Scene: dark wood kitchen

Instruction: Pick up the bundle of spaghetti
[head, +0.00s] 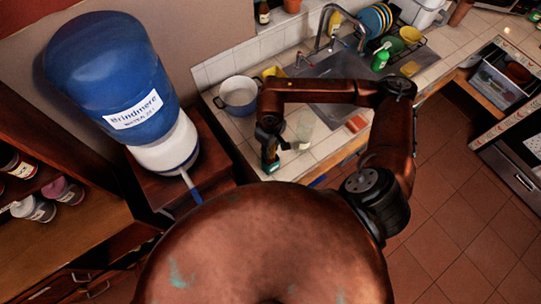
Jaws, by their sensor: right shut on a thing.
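My right arm comes in from the right, bends at the elbow and reaches left over the tiled counter (325,142). My right gripper (270,164) points down at the front left part of this counter, below the white pot. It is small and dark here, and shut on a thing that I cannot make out. I cannot pick out the bundle of spaghetti clearly in this view. A small whitish thing (298,145) lies just right of the gripper. My left gripper is not in view.
A white pot (239,100) stands behind the gripper. A clear glass (305,123) and a reddish block (356,124) are to its right. The sink (338,66), a green bottle (381,56) and stacked plates (375,20) are farther back. A large blue water dispenser (115,70) stands left.

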